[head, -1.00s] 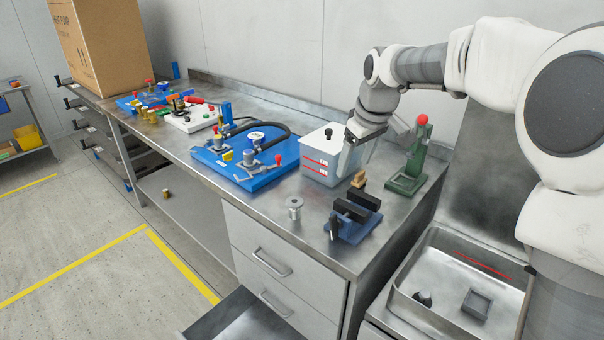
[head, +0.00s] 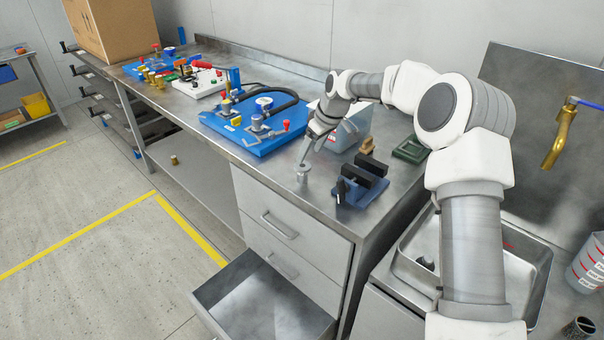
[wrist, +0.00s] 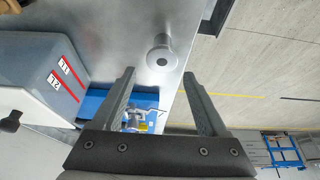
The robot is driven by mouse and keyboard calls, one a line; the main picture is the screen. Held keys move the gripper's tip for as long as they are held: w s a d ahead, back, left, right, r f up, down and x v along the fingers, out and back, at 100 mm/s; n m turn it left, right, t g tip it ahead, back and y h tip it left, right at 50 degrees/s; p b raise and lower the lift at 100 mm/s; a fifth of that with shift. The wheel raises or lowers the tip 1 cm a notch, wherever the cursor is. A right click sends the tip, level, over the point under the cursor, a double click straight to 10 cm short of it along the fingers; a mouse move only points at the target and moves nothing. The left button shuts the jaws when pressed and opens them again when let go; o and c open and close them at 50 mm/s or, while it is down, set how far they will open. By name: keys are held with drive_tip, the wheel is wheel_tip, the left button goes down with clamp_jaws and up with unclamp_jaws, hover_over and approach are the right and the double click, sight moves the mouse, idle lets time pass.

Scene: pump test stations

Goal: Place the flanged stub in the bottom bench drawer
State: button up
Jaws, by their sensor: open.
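The flanged stub (head: 303,174) is a small grey metal piece standing upright on the bench top near its front edge. In the wrist view the stub (wrist: 160,58) shows its round flange and lies beyond the fingertips, between their lines. My gripper (head: 308,150) is open and empty, just above and behind the stub; its two fingers also show in the wrist view (wrist: 160,75). I cannot tell whether a finger touches the stub. The bottom bench drawer (head: 262,303) is pulled open below the bench, and its visible floor is bare. The drawers above it (head: 280,222) are shut.
A blue vise (head: 358,190) with black jaws stands right of the stub. A grey container (head: 345,135) and a blue pump board (head: 255,130) stand behind. A sink basin (head: 410,258) is at the right. The floor left of the drawer is clear.

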sight(303, 166)
drive_tip(key=x, duration=0.8)
drive_tip(key=shift+s+a+f, duration=0.1)
drive_tip(key=shift+s+f, duration=0.05)
drive_tip(key=shift+f, duration=0.15)
drive_tip(key=shift+r, duration=0.1)
clamp_jaws()
